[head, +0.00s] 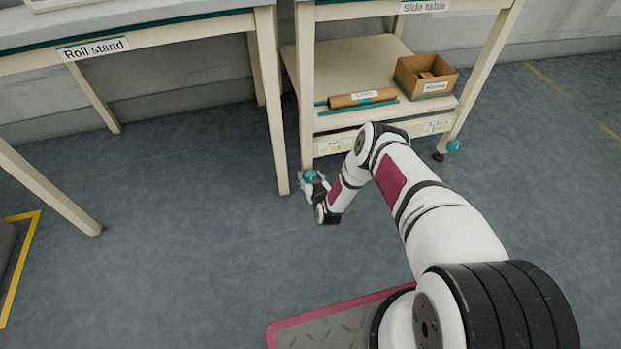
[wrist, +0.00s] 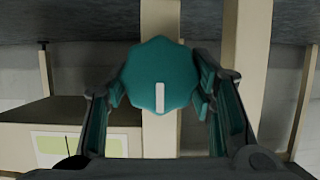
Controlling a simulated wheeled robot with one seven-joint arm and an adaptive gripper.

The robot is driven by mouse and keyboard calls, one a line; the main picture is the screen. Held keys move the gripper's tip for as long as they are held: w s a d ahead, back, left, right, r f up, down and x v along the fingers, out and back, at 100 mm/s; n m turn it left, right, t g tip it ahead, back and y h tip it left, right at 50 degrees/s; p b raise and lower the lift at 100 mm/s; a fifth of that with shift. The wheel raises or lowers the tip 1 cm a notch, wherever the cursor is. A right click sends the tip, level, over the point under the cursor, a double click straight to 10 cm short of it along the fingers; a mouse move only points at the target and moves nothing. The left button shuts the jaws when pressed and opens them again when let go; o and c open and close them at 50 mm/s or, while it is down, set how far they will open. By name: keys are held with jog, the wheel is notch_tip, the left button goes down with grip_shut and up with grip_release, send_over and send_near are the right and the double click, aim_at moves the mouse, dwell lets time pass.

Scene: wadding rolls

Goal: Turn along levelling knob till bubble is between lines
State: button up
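A teal knob (head: 310,176) sits low at the front left leg of the side table. In the wrist view the same knob (wrist: 160,78) fills the middle, many-sided, with a white mark pointing down in the picture. My gripper (head: 313,184) is at this knob; in the wrist view my gripper (wrist: 160,82) has one finger against each side of it. A second teal knob (head: 454,147) is at the front right leg. Small labels (head: 335,146) on the front rail are too small to read. I cannot make out a bubble or its lines.
The side table (head: 362,60) has a lower shelf with a brown roll (head: 362,98), teal rods and a cardboard box (head: 425,78). The roll stand's leg (head: 272,115) stands close left of my gripper. Floor in front is clear.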

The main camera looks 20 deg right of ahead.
jog(key=c, duration=0.4)
jog(key=shift+a+n+h, duration=0.2)
jog(key=shift+n+h, duration=0.4)
jog(key=shift+n, duration=0.4)
jog(key=shift+n+h, duration=0.8)
jog(key=shift+n, duration=0.2)
jog(key=o, duration=1.2)
